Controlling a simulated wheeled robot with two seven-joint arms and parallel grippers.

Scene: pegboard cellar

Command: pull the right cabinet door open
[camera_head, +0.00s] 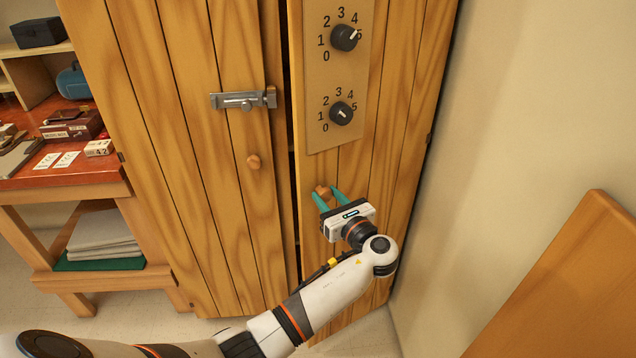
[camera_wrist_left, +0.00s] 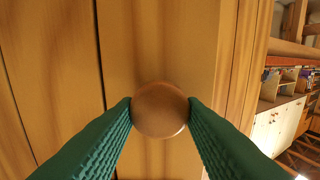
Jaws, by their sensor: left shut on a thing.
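The right cabinet door (camera_head: 378,160) is plank wood and stands slightly ajar, with a dark gap along its left edge. Its round wooden knob (camera_head: 322,191) sits below a dial panel. My left gripper (camera_head: 329,196) has its green fingers shut on this knob; in the left wrist view the knob (camera_wrist_left: 159,109) is between both fingertips. The left cabinet door (camera_head: 195,130) appears closed, with its own knob (camera_head: 254,161) and a metal latch (camera_head: 243,100) that does not reach across the gap. My right gripper is not in view.
A panel with two dials (camera_head: 338,75) is on the right door. A wall (camera_head: 510,100) stands close on the right, with a wooden board (camera_head: 570,290) in front of it. A red-topped workbench (camera_head: 35,175) with boxes and cards stands at left.

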